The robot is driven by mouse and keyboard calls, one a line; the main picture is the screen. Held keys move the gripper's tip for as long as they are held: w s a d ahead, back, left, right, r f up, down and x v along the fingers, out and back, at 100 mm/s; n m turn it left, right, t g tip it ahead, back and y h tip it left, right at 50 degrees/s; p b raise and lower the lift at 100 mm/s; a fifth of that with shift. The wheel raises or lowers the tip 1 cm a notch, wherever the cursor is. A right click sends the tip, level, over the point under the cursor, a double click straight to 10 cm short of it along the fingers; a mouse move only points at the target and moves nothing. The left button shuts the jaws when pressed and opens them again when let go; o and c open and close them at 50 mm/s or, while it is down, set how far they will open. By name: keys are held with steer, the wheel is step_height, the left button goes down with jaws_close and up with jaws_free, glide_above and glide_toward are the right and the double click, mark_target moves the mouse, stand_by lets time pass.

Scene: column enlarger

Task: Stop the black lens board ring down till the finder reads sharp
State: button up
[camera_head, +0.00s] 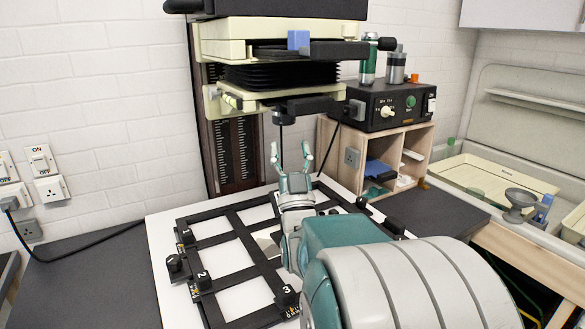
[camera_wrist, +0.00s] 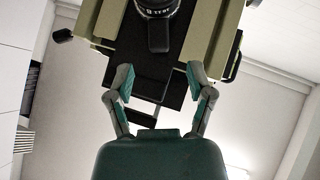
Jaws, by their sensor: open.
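The enlarger lens with its black ring hangs under the pale enlarger head and shows as a small dark cylinder (camera_head: 284,117) in the head view. In the wrist view the black ring (camera_wrist: 157,9) is cut by the top edge, with white lettering on it and a dark tab below. My gripper (camera_head: 290,152) is open and empty, pointing up below the lens, apart from it. In the wrist view its two fingers (camera_wrist: 160,78) stand apart, with the ring beyond and above them. I cannot make out a finder or its reading.
The black easel frame (camera_head: 248,243) with numbered knobs lies on the white baseboard under my arm. The enlarger column (camera_head: 234,150) rises behind. A black control box (camera_head: 388,105) stands on a wooden shelf unit at right. Cream trays (camera_head: 478,180) lie in the sink beyond.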

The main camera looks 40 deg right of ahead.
steer(key=shift+v, duration=2.4)
steer(key=w+a+f+n+g+y, duration=0.2)
steer(key=a+f+g+y, duration=0.2)
steer(key=a+y, duration=0.15)
steer(key=w+a+f+n+g+y, duration=0.1)
steer(key=w+a+f+g+y, duration=0.3)
steer(key=a, duration=0.3)
steer(key=s+a+f+n+g+y, duration=0.1)
steer(key=s+a+f+g, duration=0.3)
steer(key=s, duration=0.5)
steer(key=s+a+f+n+g+y, duration=0.2)
steer(key=s+a+f+g+y, duration=0.2)
steer(key=s+a, duration=0.3)
steer(key=shift+s+a+f+n+g, duration=0.3)
steer(key=shift+s+a+f+g, duration=0.15)
steer(key=shift+s, duration=0.5)
steer(key=shift+r, duration=0.1)
